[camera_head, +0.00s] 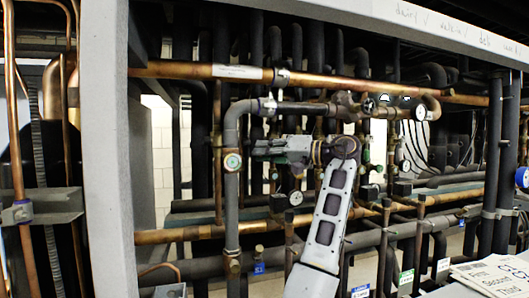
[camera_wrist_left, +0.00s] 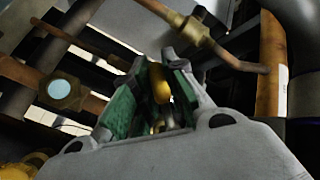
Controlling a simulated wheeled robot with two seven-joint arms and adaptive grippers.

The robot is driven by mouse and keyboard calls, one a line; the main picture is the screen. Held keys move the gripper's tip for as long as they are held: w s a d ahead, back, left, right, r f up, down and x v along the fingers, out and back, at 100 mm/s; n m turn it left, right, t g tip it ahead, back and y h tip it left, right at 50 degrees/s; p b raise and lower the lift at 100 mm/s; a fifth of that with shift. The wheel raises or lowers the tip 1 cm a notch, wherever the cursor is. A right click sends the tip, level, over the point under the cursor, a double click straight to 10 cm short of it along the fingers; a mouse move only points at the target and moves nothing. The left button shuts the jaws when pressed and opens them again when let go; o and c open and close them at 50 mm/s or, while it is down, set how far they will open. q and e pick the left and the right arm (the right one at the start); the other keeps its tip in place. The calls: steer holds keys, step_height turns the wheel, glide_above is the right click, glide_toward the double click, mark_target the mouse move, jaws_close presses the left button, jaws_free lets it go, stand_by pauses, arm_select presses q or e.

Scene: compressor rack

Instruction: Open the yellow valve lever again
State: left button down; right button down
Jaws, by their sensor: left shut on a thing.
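The yellow valve lever (camera_wrist_left: 160,90) shows in the left wrist view as a rounded yellow piece between the green finger pads. A brass-coloured part shows just below it, deeper between the fingers. My left gripper (camera_wrist_left: 156,76) is shut on the lever. In the head view my left gripper (camera_head: 264,148) is among the pipes near the middle, pointing left. There the lever cannot be made out, and the valve body is hidden or too small to tell. My right gripper is in neither view.
A grey vertical post (camera_head: 107,150) stands at the left. A long copper pipe (camera_head: 200,70) runs above the gripper, and a dark vertical pipe (camera_head: 231,195) with a round gauge stands just left of it. Pipes and gauges crowd the space. Printed papers (camera_head: 492,277) lie at bottom right.

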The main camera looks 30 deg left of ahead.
arm_select(q)
steer(key=shift+w+d+f+n+h+p, duration=0.15)
steer(key=shift+n+h+p, duration=0.2)
steer(key=shift+p, duration=0.2)
steer(key=shift+w+d+f+n+h+p, duration=0.1)
steer(key=shift+n+h+p, duration=0.15)
steer(key=shift+h+p, duration=0.25)
steer(key=shift+w+d+f+n+t+h+p, duration=0.25)
steer(key=shift+n+t+h+p, duration=0.35)
steer(key=shift+p, duration=0.25)
steer(key=shift+w+d+f+n+h+p, duration=0.1)
steer(key=shift+w+f+n+h+p, duration=0.1)
steer(key=shift+n+h+p, duration=0.3)
steer(key=c, duration=1.4)
jaws_free()
steer(key=shift+c, duration=0.2)
steer(key=shift+d, duration=0.1)
